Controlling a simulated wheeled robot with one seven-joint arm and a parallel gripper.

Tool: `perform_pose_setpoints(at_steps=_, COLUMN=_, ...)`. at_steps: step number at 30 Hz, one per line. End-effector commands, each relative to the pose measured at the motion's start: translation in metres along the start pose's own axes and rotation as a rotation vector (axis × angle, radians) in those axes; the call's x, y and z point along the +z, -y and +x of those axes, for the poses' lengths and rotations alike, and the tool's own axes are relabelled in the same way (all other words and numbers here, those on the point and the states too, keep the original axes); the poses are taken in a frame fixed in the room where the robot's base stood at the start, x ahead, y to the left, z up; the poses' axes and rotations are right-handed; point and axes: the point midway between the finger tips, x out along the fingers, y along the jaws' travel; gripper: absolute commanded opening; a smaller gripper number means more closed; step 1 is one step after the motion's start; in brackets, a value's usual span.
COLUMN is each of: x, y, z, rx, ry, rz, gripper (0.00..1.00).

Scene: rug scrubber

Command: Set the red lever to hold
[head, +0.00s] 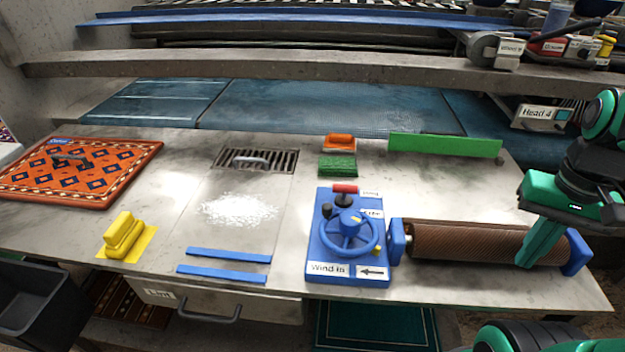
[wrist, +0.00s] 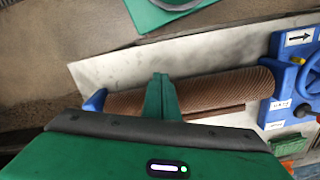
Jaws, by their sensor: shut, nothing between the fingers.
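The red lever (head: 345,188) stands at the back of a blue control box (head: 322,262) in the head view. The box carries a blue handwheel (head: 351,233) and white labels, one reading "Wind in" with an arrow. The small labels near the lever are too small to read with certainty. My gripper (head: 527,262) is shut and empty, over the right part of the brown ribbed roller, well to the right of the lever. In the wrist view my gripper (wrist: 160,82) points over the roller (wrist: 225,90). The blue box (wrist: 280,85) shows at the right edge; the red lever is not clear there.
The brown roller (head: 465,241) lies between blue end brackets right of the box. A green bar (head: 445,145), green scrub pad (head: 338,166) and orange-handled brush (head: 340,141) lie behind. A yellow scrubber (head: 123,236), blue strips (head: 228,256) and patterned rug (head: 110,160) lie left.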

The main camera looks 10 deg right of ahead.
Motion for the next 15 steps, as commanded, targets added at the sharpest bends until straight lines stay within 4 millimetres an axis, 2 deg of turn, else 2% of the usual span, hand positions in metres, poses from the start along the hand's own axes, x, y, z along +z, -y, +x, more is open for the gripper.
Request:
perform_pose_setpoints(at_steps=10, x=0.000, y=0.000, z=0.000, rx=0.000, ry=0.000, rz=-0.002, gripper=0.00)
perform_pose_setpoints(at_steps=12, x=0.009, y=-0.004, z=-0.006, rx=-0.008, ry=-0.012, rz=-0.027, gripper=0.00)
perform_pose_setpoints(at_steps=14, x=0.006, y=0.000, z=-0.009, rx=-0.009, ry=-0.013, rz=-0.081, gripper=0.00)
perform_pose_setpoints(at_steps=15, x=0.005, y=0.010, z=-0.012, rx=-0.009, ry=-0.012, rz=-0.140, gripper=0.00)
